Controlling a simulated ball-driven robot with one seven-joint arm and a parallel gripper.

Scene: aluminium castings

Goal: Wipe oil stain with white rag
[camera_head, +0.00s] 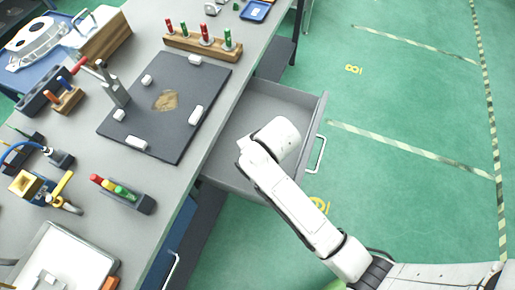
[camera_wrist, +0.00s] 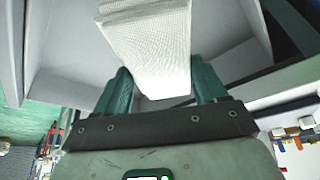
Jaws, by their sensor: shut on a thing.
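The white rag (camera_wrist: 150,50) shows large in the wrist view, folded and textured, between the two green fingers of my gripper (camera_wrist: 160,90). My gripper is shut on it. In the head view my white arm reaches over the open drawer, and the gripper and rag are hidden behind the arm. The oil stain (camera_head: 166,100) is a brown patch on the dark plate (camera_head: 185,125) on the workbench, to the left of the drawer.
The open grey drawer (camera_head: 313,115) sticks out from the bench (camera_head: 215,85). White blocks sit around the stain on the plate, with a metal clamp (camera_head: 112,85) at its left. Tools crowd the bench's left. Green floor lies clear at right.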

